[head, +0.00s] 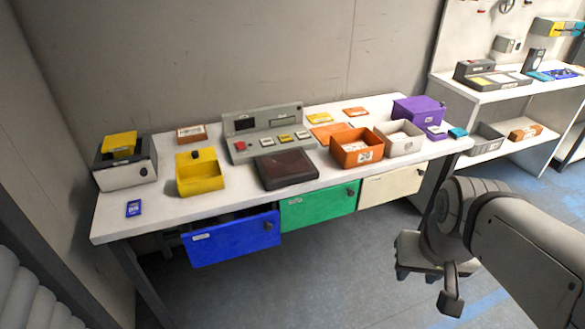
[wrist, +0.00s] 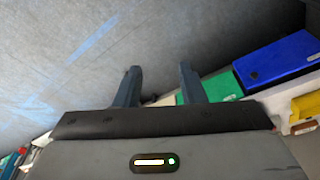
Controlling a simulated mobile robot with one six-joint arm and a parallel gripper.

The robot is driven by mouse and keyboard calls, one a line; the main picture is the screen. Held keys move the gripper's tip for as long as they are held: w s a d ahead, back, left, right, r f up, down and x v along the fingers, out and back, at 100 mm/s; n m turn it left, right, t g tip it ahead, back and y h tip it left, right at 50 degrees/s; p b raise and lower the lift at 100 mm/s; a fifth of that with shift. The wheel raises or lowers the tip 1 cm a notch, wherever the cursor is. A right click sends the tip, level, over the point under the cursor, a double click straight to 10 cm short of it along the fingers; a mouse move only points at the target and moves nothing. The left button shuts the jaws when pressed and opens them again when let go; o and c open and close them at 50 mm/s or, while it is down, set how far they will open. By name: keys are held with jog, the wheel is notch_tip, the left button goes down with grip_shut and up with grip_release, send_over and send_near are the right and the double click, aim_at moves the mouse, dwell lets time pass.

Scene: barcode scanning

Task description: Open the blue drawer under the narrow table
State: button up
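The blue drawer (head: 232,240) is at the left under the narrow table (head: 115,215). Its front stands forward of the green drawer front, with a dark gap between its top edge and the tabletop, so it looks partly pulled out. A dark round knob (head: 268,226) is near its upper right corner. In the wrist view, the blue drawer (wrist: 280,60) is at the upper right, beyond my right finger. My gripper (wrist: 160,72) is open, with nothing between its fingers. In the head view, my gripper (head: 417,272) is to the right, apart from the drawer.
A green drawer (head: 318,206) and a cream drawer (head: 392,186) adjoin to the right, both with fronts near the table edge. Bins, boxes and a console (head: 265,128) cover the tabletop. The floor in front is clear. A second table (head: 490,95) stands at right.

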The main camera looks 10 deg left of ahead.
jog(key=shift+o, duration=0.4)
jog(key=shift+s+d, duration=0.1)
jog(key=shift+d, duration=0.05)
jog(key=shift+o, duration=0.7)
jog(key=shift+w+f, duration=0.15)
jog(key=shift+w, duration=0.1)
jog(key=shift+o, duration=0.2)
jog(key=w+a+f+n+t+b, duration=0.1)
jog(key=w+a+f+t+b, duration=0.1)
jog(key=w+f+b, duration=0.2)
jog(key=w+f, duration=0.2)
jog(key=w, duration=0.1)
jog(key=shift+w+a+f+y+b, duration=0.15)
jog(key=shift+a+y+b, duration=0.15)
jog(key=shift+a+b, duration=0.1)
jog(key=n+t+y+b, duration=0.5)
jog(key=t+y+b, duration=0.45)
jog(key=b, duration=0.85)
send_near(268, 229)
jog(key=a+t+h, duration=0.1)
jog(key=t, duration=0.1)
jog(key=shift+g, duration=0.25)
jog(key=x, duration=0.7)
jog(key=shift+w+a+f, duration=0.1)
jog(key=shift+w+f, duration=0.15)
